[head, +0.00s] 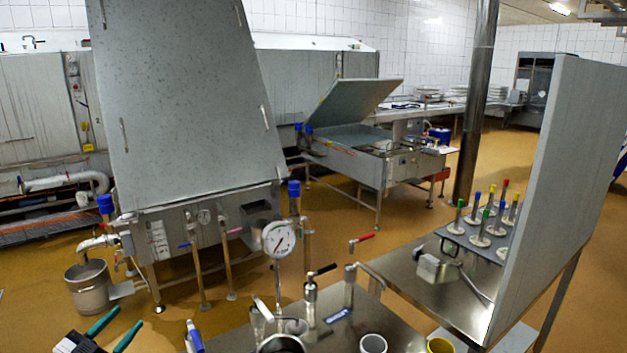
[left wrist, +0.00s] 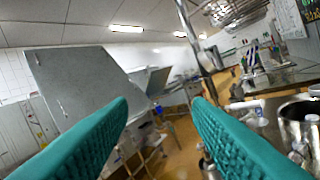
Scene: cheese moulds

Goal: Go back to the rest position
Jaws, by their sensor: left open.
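My left gripper (head: 106,332) shows at the lower left of the head view, with two green fingers spread apart and nothing between them. In the left wrist view its green fingers (left wrist: 160,125) stand wide apart, with only the room behind them. It is in the air, left of the near steel table (head: 395,338), and touches nothing that I can see. My right gripper is not in either view.
A grey panel (head: 560,170) rises at the right beside several colour-topped plungers (head: 480,240). A metal bucket (head: 90,287) stands at the left. Open brown floor lies between the equipment.

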